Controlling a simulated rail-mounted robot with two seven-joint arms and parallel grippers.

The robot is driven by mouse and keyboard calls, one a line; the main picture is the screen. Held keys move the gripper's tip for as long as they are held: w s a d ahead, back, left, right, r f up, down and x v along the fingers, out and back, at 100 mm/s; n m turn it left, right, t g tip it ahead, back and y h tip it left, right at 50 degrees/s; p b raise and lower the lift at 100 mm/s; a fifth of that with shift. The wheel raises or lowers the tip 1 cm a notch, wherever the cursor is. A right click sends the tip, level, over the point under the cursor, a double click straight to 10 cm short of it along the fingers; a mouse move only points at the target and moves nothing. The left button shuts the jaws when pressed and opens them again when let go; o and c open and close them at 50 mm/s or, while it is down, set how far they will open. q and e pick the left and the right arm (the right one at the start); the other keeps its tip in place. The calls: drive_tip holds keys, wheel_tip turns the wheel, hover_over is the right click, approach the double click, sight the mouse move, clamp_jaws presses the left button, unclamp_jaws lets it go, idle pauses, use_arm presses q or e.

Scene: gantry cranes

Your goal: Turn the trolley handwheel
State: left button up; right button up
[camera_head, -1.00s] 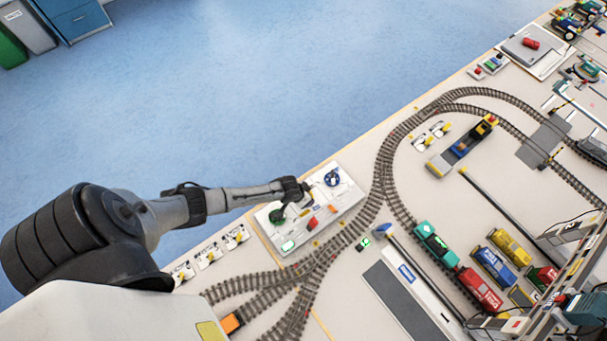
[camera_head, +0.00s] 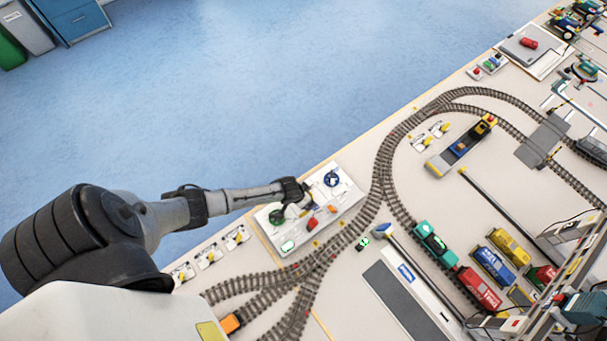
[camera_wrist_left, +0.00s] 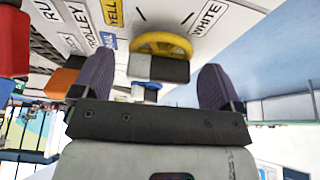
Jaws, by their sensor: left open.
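A white control panel (camera_head: 345,200) lies at the table edge in the head view. My left gripper (camera_head: 298,192) is over the panel. In the left wrist view, a yellow handwheel (camera_wrist_left: 162,43) sits near the labels TROLLEY, YELLOW and WHITE. Contact cannot be told. My right gripper is not in view.
Curved model track (camera_head: 378,190) runs just right of the panel. Several toy wagons, such as a teal one (camera_head: 435,242), stand farther right. A grey platform (camera_head: 408,300) lies below. Blue floor (camera_head: 250,90) is open beyond the table edge.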

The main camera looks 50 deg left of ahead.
use_arm(q)
drive_tip(key=shift+s+r, duration=0.2)
drive_tip(key=shift+r, duration=0.3)
drive_tip(key=p+v, duration=0.2)
drive_tip(key=v, duration=1)
drive_tip(key=shift+r, duration=0.4)
drive_tip(key=shift+s+d, duration=0.1)
idle(0.5)
